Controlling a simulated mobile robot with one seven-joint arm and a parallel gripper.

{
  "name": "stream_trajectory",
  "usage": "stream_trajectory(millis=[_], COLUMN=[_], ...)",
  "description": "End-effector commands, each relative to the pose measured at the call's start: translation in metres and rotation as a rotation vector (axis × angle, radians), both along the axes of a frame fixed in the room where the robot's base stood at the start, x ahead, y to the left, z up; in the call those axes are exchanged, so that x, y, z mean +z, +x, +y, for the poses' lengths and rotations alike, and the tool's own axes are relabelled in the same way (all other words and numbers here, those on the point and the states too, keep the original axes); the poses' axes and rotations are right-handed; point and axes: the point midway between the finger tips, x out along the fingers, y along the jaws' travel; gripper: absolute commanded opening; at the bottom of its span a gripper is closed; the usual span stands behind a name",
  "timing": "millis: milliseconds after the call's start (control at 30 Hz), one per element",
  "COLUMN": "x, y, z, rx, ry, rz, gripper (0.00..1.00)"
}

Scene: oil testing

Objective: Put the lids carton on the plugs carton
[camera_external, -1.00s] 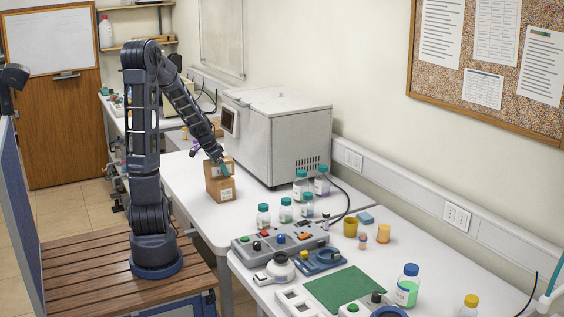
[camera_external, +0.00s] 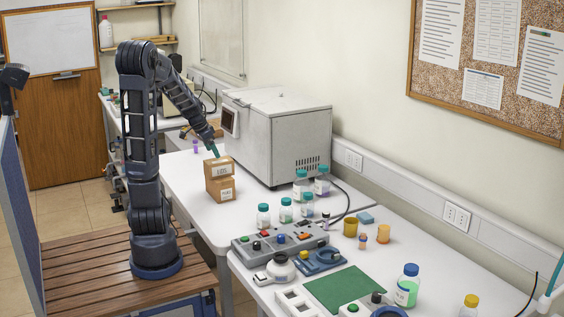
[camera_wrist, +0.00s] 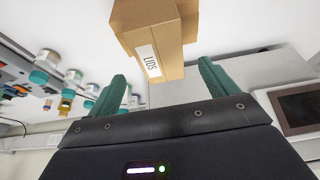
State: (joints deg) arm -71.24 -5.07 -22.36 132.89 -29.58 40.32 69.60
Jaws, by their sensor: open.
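The lids carton (camera_external: 220,168) is a small brown box with a white label. In the external view it sits on top of the plugs carton (camera_external: 220,190), a similar brown box standing on the white table. The two look roughly lined up, with the upper one slightly turned. My gripper (camera_external: 214,151) is just above the stack, with its teal fingers apart. In the wrist view the lids carton (camera_wrist: 150,60) with its LIDS label lies beyond the fingertips of my open gripper (camera_wrist: 160,82), with nothing between them. The plugs carton is mostly hidden there.
A large grey-white machine (camera_external: 275,135) stands behind and right of the stack. Several teal-capped bottles (camera_external: 286,211) and a grey control panel (camera_external: 280,237) are toward the front right. The white table (camera_external: 190,178) is clear around the cartons.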

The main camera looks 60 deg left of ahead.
Motion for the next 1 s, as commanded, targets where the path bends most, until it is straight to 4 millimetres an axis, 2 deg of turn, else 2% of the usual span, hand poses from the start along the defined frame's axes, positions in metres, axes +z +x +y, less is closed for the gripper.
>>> stream_trajectory(millis=[200, 467, 567, 667, 1000], x=[0.020, 0.025, 0.028, 0.033, 0.058], y=[-0.008, -0.010, -0.007, -0.003, -0.003], z=[0.000, -0.001, -0.011, -0.032, -0.126], rx=[0.000, -0.001, -0.006, -0.013, -0.027], ry=[0.001, 0.000, 0.002, 0.005, 0.021], rz=[-0.001, 0.001, 0.006, 0.016, 0.054], gripper=[0.85, 0.85, 0.85, 0.85, 0.85])
